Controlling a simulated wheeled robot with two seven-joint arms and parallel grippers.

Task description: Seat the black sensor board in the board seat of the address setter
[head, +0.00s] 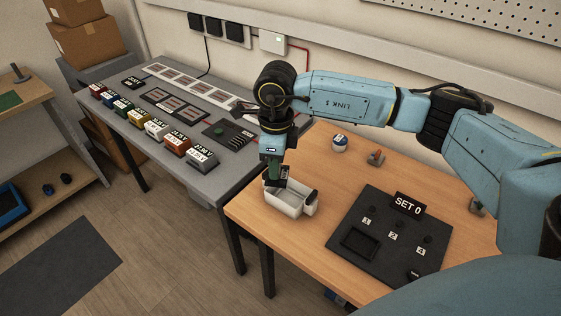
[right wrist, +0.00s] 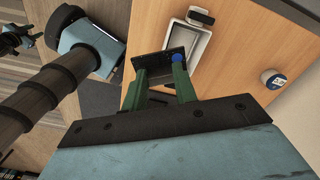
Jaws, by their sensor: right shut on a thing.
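The address setter (head: 385,268) is a dark panel on the wooden table, with a "SET 0" sign and spots marked 1, 2 and 4. Its board seat (head: 360,243) is a square recess at the near left, and it looks empty. My right gripper (head: 278,174) points down over a white tray, left of the setter. Its green fingers (right wrist: 167,83) are shut on the black sensor board (right wrist: 178,62), which has a blue round spot. In the head view the board is mostly hidden by the fingers and tray.
The white tray (head: 296,208) has a dark piece at its right end. A small white and blue round item (head: 340,143) and a brown-red part (head: 376,158) stand behind the setter. A grey bench (head: 150,75) with coloured labelled blocks is at the left. The table between tray and setter is clear.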

